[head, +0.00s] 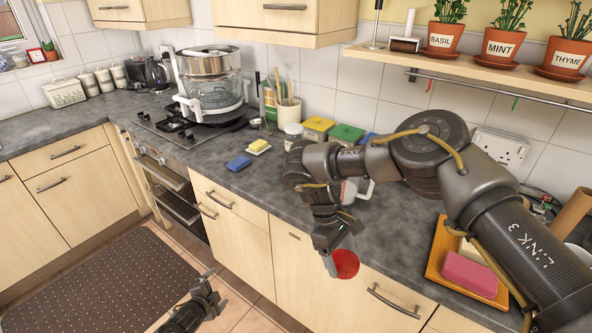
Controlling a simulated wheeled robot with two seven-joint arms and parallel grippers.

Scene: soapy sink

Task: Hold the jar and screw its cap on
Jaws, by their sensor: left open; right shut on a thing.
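My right gripper (329,262) hangs in front of the worktop's front edge, before the cupboard doors. It is shut on a round red cap (347,264), which shows to the right of its fingers. A small pale jar (292,135) stands at the back of the worktop, left of my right arm; I cannot tell for sure that it is the task's jar. My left gripper (214,290) is open and empty, low at the bottom of the view above the floor, apart from the worktop and the cap.
A white mug (358,188) stands partly behind my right arm. A large steamer (210,85) stands on the hob. An orange tray (440,262) with a pink sponge (470,274) is at right.

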